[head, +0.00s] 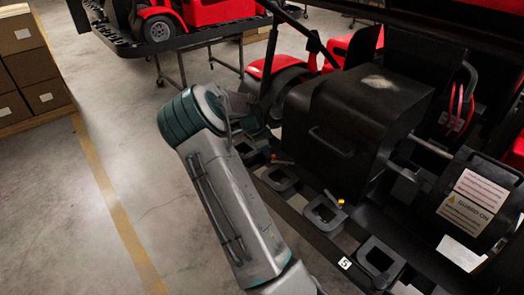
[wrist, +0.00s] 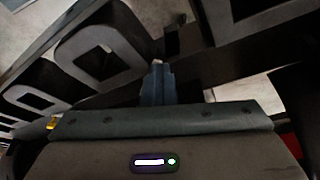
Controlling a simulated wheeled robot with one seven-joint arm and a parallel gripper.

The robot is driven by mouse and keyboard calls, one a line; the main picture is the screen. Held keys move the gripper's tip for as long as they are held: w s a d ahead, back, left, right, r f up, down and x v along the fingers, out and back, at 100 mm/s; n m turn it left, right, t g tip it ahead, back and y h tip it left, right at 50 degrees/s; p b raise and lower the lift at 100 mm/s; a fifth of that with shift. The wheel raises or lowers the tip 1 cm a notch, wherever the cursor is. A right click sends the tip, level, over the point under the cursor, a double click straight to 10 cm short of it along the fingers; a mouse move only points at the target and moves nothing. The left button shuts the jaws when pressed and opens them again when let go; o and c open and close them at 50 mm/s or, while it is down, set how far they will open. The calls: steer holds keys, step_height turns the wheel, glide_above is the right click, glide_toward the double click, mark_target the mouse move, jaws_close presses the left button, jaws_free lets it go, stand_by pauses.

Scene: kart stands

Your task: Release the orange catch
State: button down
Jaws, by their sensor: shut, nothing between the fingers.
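The orange catch (head: 282,161) is a small orange lever on the black slotted rail of the kart stand, below the black box. My gripper (wrist: 157,75) is shut, its fingers together and pointing at the rail in the wrist view. A small pale spot shows right at the fingertips; I cannot tell whether it is the catch or whether the fingers touch it. In the head view my arm reaches in left of the catch, and the fingers cannot be made out clearly there.
A yellow-topped piece (head: 340,202) sits further along the rail (head: 312,228). The black box (head: 345,125) with a handle stands close above. A guard with a "GUARD ON" label (head: 467,210) is at right. Cardboard boxes (head: 30,65) stand at far left; the floor between is clear.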

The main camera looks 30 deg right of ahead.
steer(key=a+r+b, duration=0.1)
steer(key=a+r, duration=0.6)
steer(key=r, duration=0.2)
steer(key=shift+r, duration=0.4)
steer(key=shift+w, duration=0.1)
steer(key=s+a+r+n+t+y, duration=0.1)
steer(key=s+a+n, duration=0.4)
steer(key=s, duration=0.5)
steer(key=s+a+r+n+t+y, duration=0.1)
steer(key=s+a+r+n, duration=0.2)
steer(key=s+a+n, duration=0.3)
steer(key=s+a+r+n+t+y, duration=0.1)
steer(key=s+a+r+n+y, duration=0.1)
steer(key=s+a+n, duration=0.3)
steer(key=s+r+n, duration=0.1)
steer(key=s+n, duration=0.3)
steer(key=s, duration=0.4)
steer(key=shift+s+a+t, duration=0.15)
steer(key=shift+s+t, duration=0.2)
steer(key=shift+t, duration=0.05)
steer(key=c, duration=1.9)
jaws_free()
steer(key=shift+s+a+n, duration=0.1)
steer(key=shift+s+n, duration=0.15)
steer(key=shift+n, duration=0.05)
steer(key=o, duration=0.5)
steer(key=shift+s, duration=0.1)
steer(key=shift+o, duration=0.2)
